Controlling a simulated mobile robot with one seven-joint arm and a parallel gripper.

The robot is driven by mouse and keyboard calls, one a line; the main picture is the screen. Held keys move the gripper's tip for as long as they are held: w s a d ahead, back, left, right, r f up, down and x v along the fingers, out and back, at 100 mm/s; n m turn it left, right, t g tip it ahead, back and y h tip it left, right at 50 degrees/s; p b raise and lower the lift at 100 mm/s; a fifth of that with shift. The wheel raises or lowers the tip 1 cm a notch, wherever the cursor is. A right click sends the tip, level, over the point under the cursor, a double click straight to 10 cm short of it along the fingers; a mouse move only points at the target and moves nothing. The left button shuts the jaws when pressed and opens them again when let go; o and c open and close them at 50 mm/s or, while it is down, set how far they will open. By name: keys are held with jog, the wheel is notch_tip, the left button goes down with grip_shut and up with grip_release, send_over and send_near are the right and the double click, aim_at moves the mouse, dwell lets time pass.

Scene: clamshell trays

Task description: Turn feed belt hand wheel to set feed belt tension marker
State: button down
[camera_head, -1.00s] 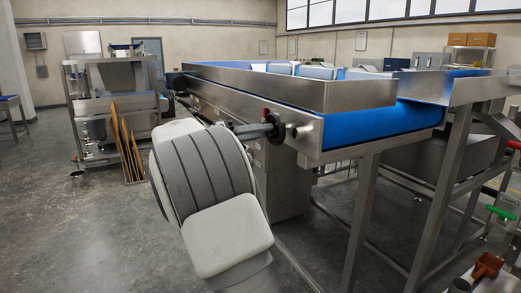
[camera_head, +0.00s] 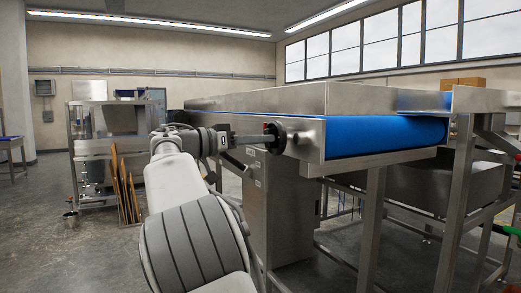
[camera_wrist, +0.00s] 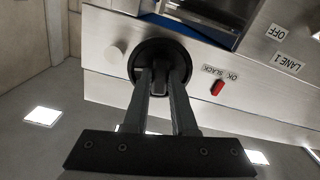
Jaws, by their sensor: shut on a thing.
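The black feed belt hand wheel (camera_wrist: 150,48) is on the steel side panel of the feed belt. My gripper (camera_wrist: 160,82) is shut on the wheel's black grip, one finger on each side. In the head view my gripper (camera_head: 258,139) reaches the wheel (camera_head: 275,138) from the left, and the contact is too small to judge. A red tension marker (camera_wrist: 217,88) shows in the wrist view beside a small label (camera_wrist: 219,73) reading OK and SLACK. The marker sits close to the label, but I cannot tell which word it points at.
The blue belt (camera_head: 388,135) runs in the steel conveyor frame (camera_head: 255,99) right of my arm. A steel cabinet (camera_head: 280,200) stands beneath it. A steel rack (camera_head: 105,133) and upright brown boards (camera_head: 127,190) stand at left. Grey floor is open at far left.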

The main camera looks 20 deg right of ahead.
dwell(0.5)
jog(key=c, duration=0.7)
grip_release()
jog(key=shift+a, duration=0.15)
jog(key=a, duration=0.5)
jog(key=a+p, duration=0.1)
jog(key=a, duration=0.5)
jog(key=a+p, duration=0.1)
jog(key=a, duration=0.5)
jog(key=shift+s+a, duration=0.1)
jog(key=shift+s, duration=0.2)
jog(key=shift+p, duration=0.3)
